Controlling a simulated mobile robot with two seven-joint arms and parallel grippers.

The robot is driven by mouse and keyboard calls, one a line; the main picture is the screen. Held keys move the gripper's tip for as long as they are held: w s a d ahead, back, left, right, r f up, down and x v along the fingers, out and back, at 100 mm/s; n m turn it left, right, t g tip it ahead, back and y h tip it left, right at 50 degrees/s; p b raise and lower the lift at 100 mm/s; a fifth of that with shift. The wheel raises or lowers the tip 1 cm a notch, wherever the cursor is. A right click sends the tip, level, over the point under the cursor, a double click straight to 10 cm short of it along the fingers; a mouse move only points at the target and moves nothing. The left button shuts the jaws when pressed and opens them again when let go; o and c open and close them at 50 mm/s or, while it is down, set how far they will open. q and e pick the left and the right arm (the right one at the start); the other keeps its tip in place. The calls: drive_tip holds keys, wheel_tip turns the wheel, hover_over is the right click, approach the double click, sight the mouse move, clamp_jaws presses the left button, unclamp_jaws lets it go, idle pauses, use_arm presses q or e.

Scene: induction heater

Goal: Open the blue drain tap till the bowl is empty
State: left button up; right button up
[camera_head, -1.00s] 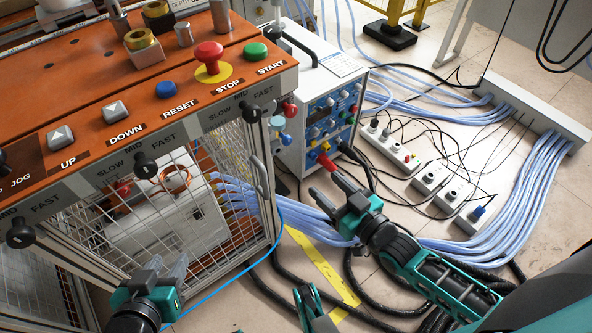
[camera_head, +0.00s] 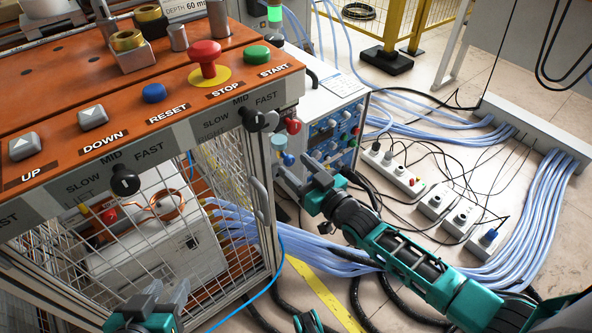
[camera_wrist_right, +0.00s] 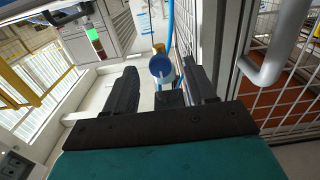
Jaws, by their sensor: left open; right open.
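A small round cup with a pale blue top (camera_head: 279,144), perhaps the bowl, sits beside the cabinet's right post; the cup also shows in the right wrist view (camera_wrist_right: 161,64). A blue knob (camera_head: 289,159), which looks like the drain tap, is just below it. My right gripper (camera_head: 293,166) is open, its fingers pointing at the knob. In the right wrist view the cup and a dark blue part (camera_wrist_right: 165,78) appear between the open fingers (camera_wrist_right: 159,72); contact cannot be told. Water level is not readable. My left gripper (camera_head: 168,291) is open and empty, low by the cage front.
A red knob (camera_head: 293,125) is just above the cup. The orange control panel (camera_head: 120,100) and the cabinet's door handle (camera_head: 259,198) are close by on the left. A power unit (camera_head: 337,130) stands behind. Blue hoses (camera_head: 330,250) and power strips (camera_head: 435,200) lie on the floor.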

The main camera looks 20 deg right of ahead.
drive_tip(key=shift+w+a, duration=0.2)
drive_tip(key=shift+w, duration=0.3)
clamp_jaws()
